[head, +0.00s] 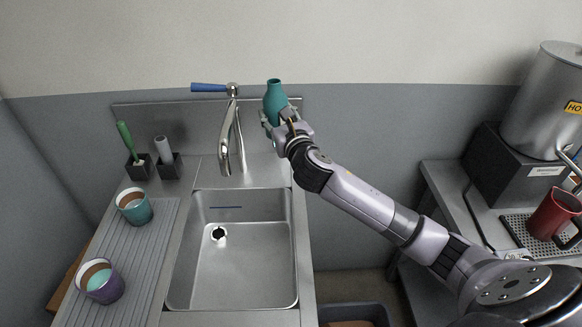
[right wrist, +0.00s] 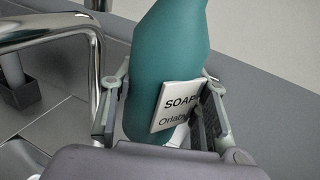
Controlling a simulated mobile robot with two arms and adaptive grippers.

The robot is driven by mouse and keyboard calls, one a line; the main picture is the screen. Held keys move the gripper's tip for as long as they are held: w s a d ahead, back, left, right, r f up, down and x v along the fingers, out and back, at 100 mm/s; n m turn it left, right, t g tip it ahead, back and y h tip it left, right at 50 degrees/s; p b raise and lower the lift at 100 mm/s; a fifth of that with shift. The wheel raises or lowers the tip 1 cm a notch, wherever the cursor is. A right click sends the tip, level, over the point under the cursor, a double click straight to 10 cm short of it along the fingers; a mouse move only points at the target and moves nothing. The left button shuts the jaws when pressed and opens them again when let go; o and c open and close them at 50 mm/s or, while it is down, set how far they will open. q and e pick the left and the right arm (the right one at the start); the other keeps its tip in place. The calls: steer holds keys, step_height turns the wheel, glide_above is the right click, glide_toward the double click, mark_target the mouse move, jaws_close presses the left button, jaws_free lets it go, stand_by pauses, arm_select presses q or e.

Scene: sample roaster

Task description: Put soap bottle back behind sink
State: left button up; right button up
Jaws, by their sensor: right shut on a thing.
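The soap bottle (head: 274,99) is teal with a narrow neck. In the head view it is upright at the back right corner of the sink unit, right of the faucet. My right gripper (head: 286,124) is shut on it. In the right wrist view the bottle (right wrist: 168,60) stands between both fingers of the gripper (right wrist: 165,115), with a white SOAP label facing the camera. The bottle's base is hidden, so I cannot tell whether it touches the ledge. The sink (head: 250,255) is a steel basin in front of it. My left gripper is not in view.
The faucet (head: 231,135) with a blue handle stands close left of the bottle. Two dark holders (head: 139,168) with brushes are at the back left. Two cups (head: 134,207) stand on the drainboard. A red mug (head: 553,214) and an urn (head: 545,100) are at right.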

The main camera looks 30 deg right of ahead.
steer(key=w+d+r+m+h, duration=0.1)
steer(key=w+d+r, duration=0.2)
steer(key=d, duration=0.2)
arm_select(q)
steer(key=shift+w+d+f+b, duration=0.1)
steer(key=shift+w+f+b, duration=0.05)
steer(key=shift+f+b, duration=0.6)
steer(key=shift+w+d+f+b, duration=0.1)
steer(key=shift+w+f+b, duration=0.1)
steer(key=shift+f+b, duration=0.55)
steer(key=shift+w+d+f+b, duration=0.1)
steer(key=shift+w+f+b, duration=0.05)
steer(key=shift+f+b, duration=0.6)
arm_select(e)
steer(key=shift+w+a+f, duration=0.1)
steer(key=shift+f, duration=4.75)
steer(key=shift+w+f, duration=0.1)
steer(key=shift+f, duration=4.7)
steer(key=shift+f, duration=0.15)
steer(key=o, duration=1.3)
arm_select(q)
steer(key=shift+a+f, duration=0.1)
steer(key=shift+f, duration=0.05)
arm_select(e)
steer(key=shift+o, duration=0.2)
